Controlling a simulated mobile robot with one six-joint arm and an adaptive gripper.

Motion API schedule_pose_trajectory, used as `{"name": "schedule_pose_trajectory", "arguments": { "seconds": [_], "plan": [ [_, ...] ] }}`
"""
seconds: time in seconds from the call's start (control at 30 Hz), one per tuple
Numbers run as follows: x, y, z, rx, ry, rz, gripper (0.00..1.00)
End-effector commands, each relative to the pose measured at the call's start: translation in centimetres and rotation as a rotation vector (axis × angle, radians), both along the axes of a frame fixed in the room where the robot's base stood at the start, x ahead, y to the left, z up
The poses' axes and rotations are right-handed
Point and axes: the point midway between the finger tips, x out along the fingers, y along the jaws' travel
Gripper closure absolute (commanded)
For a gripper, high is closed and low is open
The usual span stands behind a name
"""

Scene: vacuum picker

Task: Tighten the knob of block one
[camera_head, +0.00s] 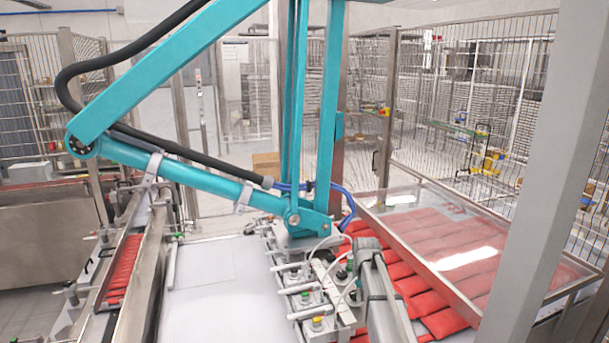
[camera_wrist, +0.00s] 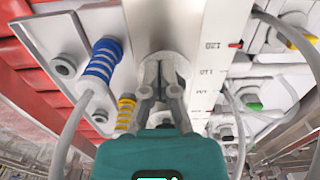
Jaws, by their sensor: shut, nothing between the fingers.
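In the wrist view my gripper (camera_wrist: 161,66) is shut and empty, its two grey fingertips close together. A round light-grey knob (camera_wrist: 181,62) lies directly behind the fingertips and is partly hidden by them. I cannot tell whether they touch it. The knob is beside a white scale bar (camera_wrist: 208,62) with printed numbers. I cannot tell which is block one.
In the wrist view a blue ribbed fitting (camera_wrist: 102,62) and a yellow one (camera_wrist: 125,108) stand left of my fingers, and thin hoses (camera_wrist: 68,135) hang close by. Teal picker arms (camera_head: 190,180) rise above the head. Red packs (camera_head: 440,320) lie on the right.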

Motion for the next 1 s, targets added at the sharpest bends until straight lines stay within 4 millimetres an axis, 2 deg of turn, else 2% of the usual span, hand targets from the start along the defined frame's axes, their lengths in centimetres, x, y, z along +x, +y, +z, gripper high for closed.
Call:
{"name": "schedule_pose_trajectory", "arguments": {
  "seconds": [1.0],
  "plan": [
    [-0.4,1.7,0.0,0.0,0.001,0.0,1.0]
  ]
}}
